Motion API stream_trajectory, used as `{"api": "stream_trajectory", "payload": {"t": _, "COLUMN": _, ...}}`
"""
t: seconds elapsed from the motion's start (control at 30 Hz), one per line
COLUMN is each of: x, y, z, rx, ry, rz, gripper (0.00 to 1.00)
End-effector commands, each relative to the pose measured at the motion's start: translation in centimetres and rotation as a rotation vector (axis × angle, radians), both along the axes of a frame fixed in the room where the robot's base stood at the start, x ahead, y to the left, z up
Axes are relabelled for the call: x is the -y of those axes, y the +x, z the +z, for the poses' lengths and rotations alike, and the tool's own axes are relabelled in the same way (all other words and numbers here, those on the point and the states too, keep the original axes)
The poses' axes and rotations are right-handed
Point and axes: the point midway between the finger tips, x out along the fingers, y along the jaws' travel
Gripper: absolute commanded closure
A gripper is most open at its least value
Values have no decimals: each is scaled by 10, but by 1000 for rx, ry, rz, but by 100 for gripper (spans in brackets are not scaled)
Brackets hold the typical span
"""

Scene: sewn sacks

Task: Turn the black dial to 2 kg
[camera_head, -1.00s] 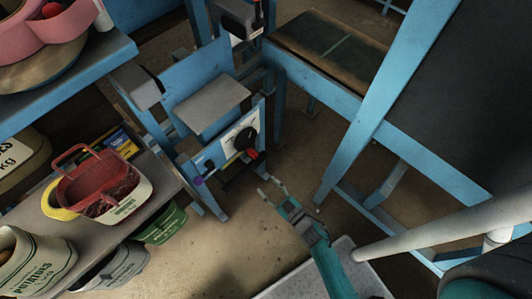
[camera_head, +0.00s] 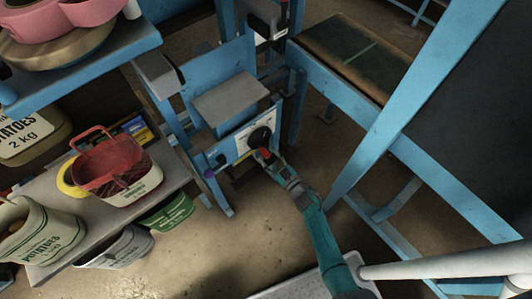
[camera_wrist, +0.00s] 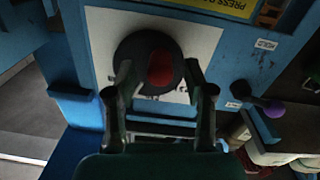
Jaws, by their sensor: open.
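The black dial (camera_head: 259,137) sits on a white plate on the front of the blue machine. In the wrist view the dial (camera_wrist: 140,56) is a round black disc with a red mark (camera_wrist: 161,67) on its right half. My gripper (camera_head: 268,158) is at the dial's lower edge. In the wrist view my gripper (camera_wrist: 158,80) is open, its two fingers on either side of the dial's lower part. I cannot tell whether they touch it. The scale figures on the plate are mostly hidden or unreadable.
A purple knob (camera_wrist: 273,108) on a lever is right of the dial in the wrist view, near a HOLD label (camera_wrist: 265,45). A blue bench (camera_head: 355,85) stands to the right. A shelf (camera_head: 165,168) with a red basket (camera_head: 112,178) and sacks is at left.

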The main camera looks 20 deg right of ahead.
Motion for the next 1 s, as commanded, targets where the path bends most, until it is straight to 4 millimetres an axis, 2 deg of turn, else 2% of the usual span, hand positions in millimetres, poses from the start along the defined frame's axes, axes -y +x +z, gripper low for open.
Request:
{"api": "stream_trajectory", "payload": {"t": 0.2, "x": -6, "y": 21, "z": 0, "rx": 1, "ry": 0, "rz": 1, "gripper": 47}}
{"api": "stream_trajectory", "payload": {"t": 0.57, "x": -7, "y": 25, "z": 0, "rx": 0, "ry": 0, "rz": -1, "gripper": 47}}
{"api": "stream_trajectory", "payload": {"t": 0.7, "x": -7, "y": 25, "z": 0, "rx": 0, "ry": 0, "rz": -1, "gripper": 79}}
{"api": "stream_trajectory", "payload": {"t": 0.8, "x": -7, "y": 25, "z": 0, "rx": 0, "ry": 0, "rz": -1, "gripper": 100}}
{"api": "stream_trajectory", "payload": {"t": 1.0, "x": -7, "y": 25, "z": 0, "rx": 2, "ry": -8, "rz": -1, "gripper": 100}}
